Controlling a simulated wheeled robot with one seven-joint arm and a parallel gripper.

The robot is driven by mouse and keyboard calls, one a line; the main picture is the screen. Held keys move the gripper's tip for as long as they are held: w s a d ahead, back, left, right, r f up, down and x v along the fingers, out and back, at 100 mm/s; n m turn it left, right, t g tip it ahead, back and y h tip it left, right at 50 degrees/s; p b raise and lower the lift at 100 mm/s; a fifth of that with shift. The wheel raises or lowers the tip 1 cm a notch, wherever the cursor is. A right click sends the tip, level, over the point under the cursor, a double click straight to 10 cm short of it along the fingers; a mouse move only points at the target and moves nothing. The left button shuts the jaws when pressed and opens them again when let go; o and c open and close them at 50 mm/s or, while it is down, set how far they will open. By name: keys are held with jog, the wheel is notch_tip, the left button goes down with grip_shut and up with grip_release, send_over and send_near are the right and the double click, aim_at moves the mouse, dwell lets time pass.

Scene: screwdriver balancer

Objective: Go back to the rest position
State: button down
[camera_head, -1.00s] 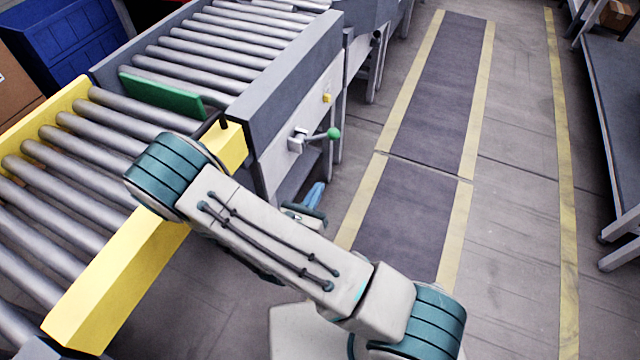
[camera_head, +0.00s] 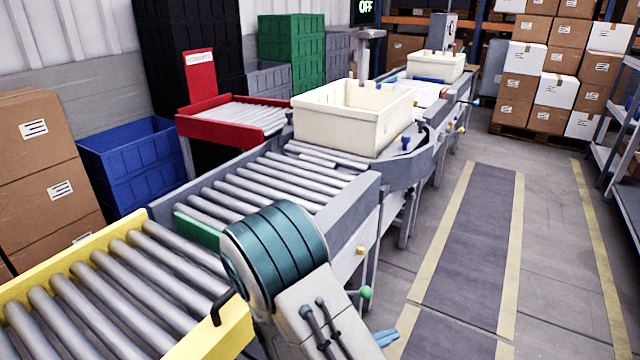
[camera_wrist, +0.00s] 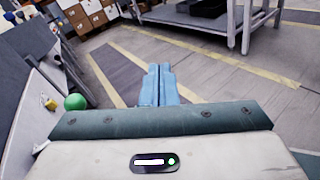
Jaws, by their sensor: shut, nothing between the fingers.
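My gripper (camera_wrist: 158,85) shows in the wrist view as two blue fingers side by side, pressed together with nothing between them. It points out over the floor, beside the conveyor. In the head view only a blue bit of it (camera_head: 386,338) shows at the bottom, right of my arm; the rest is hidden behind the arm. My arm is bent in front of the roller conveyor (camera_head: 270,185). A green ball-ended lever (camera_head: 366,293) on the conveyor's side is close to my arm; it also shows left of my gripper in the wrist view (camera_wrist: 75,102).
A cream bin (camera_head: 350,135) sits on the conveyor further back. A yellow-framed roller section (camera_head: 205,335) is at the lower left. Stacked cartons (camera_head: 565,60) stand at the back right. The marked floor lane (camera_head: 465,250) is clear.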

jog(key=s+d+r+m+g+y+p, duration=0.2)
jog(key=s+r+m+g+y+p, duration=0.1)
jog(key=s+r+m+g, duration=0.25)
jog(key=s+d+r+m+g+y+p, duration=0.3)
jog(key=s+r+m+g+y, duration=0.1)
jog(key=r+m, duration=0.3)
jog(key=s+a+r+m+t+y+p, duration=0.1)
jog(key=a+r+m+t+y+p, duration=0.1)
jog(key=r+m+y, duration=0.2)
jog(key=a+r+m+t+y+p, duration=0.2)
jog(key=r+m+t+y+p, duration=0.1)
jog(key=r, duration=0.8)
jog(key=shift+s+r+m+y, duration=0.3)
jog(key=shift+s+m+y, duration=0.1)
jog(key=shift+m+y, duration=0.3)
